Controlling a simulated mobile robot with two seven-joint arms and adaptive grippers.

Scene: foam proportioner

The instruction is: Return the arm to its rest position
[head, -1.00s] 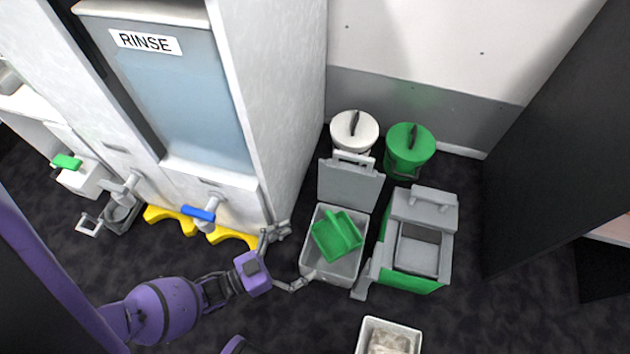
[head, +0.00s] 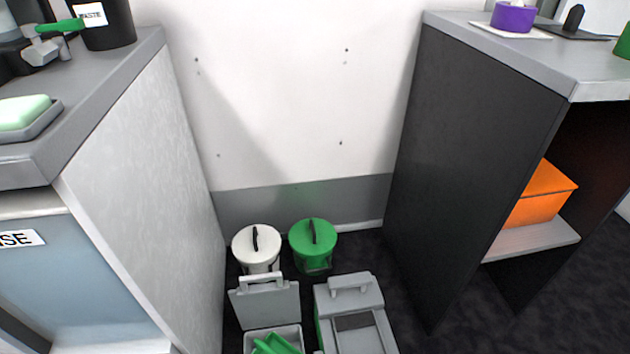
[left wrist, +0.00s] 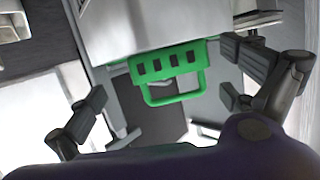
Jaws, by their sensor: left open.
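My left gripper (left wrist: 163,88) shows only in the left wrist view. Its dark fingers are spread wide apart, with nothing held between them. A green slotted piece with a loop handle (left wrist: 170,68) appears beyond and between the fingers, apart from them as far as I can tell. It is attached to or in front of a pale box-like body (left wrist: 150,22). Neither arm shows in the head view now. My right gripper is in no view.
An open grey bin (head: 265,308) with a green scoop (head: 277,344) stands beside a grey-green container (head: 350,300). White (head: 256,243) and green (head: 313,240) lidded buckets stand behind. A pale cabinet wall (head: 150,200) and a dark shelf unit (head: 470,150) flank them.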

